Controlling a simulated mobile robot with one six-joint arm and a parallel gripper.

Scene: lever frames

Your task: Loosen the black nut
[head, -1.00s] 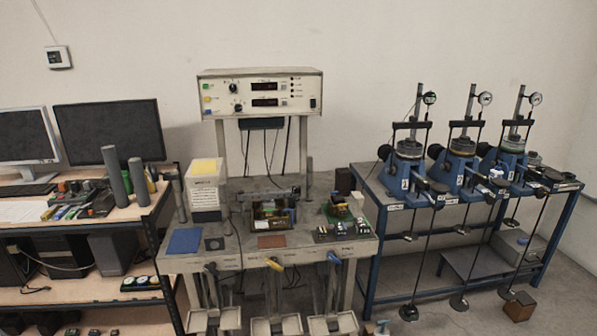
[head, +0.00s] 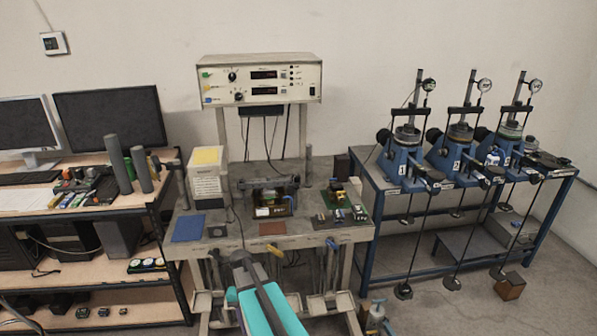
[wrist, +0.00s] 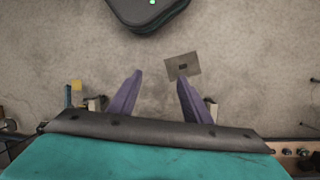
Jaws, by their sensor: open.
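I cannot make out the black nut for certain in either view. Black round knobs show on the blue machines (head: 402,162) at the right of the head view, but they are too small to tell whether one is a nut. In the wrist view my gripper (wrist: 157,83) has its two purple fingers spread with nothing between them. My teal arm shows at the bottom of the head view.
A workbench (head: 320,240) with small parts stands ahead, under a control box (head: 258,82). The blue machines stand on a blue-framed table (head: 398,187), with hanging rods and weights below. A shelf with monitors (head: 110,115) is at left.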

